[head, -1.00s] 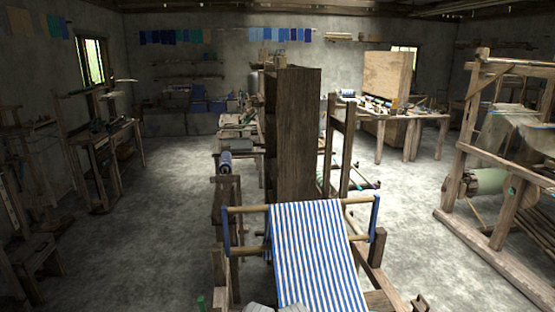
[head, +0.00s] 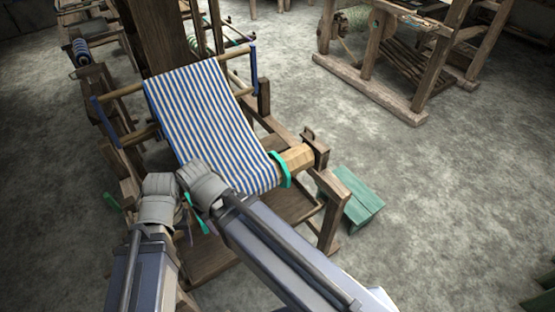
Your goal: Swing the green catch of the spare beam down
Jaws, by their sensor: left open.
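Blue-and-white striped cloth (head: 210,125) hangs over the loom and runs down to a wooden beam (head: 298,157) at its lower right. A green band (head: 284,168) sits around this beam beside the cloth edge. A smaller green piece (head: 112,202) shows at the loom's left side, and another thin green piece (head: 196,212) shows between my arms. I cannot tell which green part is the catch. My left gripper (head: 160,182) is open, just left of the cloth's lower edge. My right gripper (head: 194,174) is over that edge; its fingers are hard to make out.
The loom's wooden frame post (head: 333,215) stands at the right front. A green stool (head: 352,198) stands beside it. A larger wooden frame (head: 385,75) stands at the back right. The floor on the right is largely clear.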

